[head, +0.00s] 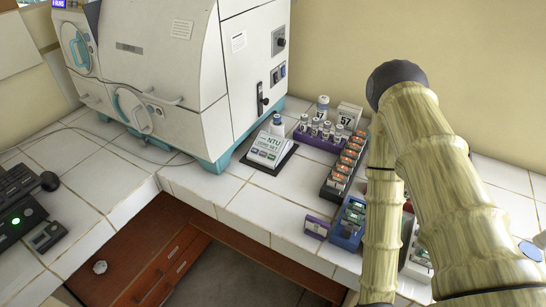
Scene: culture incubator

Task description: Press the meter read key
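The turbidity meter (268,144) is a small white box labelled NTU, standing on a dark base on the tiled counter beside the incubator. Several small coloured keys show on its sloping front; their lettering is too small for me to tell surely which is the read key. A vial with a blue cap (277,119) shows at the top of the meter. My arm is at the right of the view, bent at a dark elbow, with one link hanging down to the bottom edge. My gripper is out of view, so its state does not show.
The large white incubator (150,75) stands left of the meter. A purple vial rack (318,138) and a dark rack of orange-topped items (343,165) are right of it. A blue box (348,222) is nearer. Bare tiles (225,188) lie before the meter.

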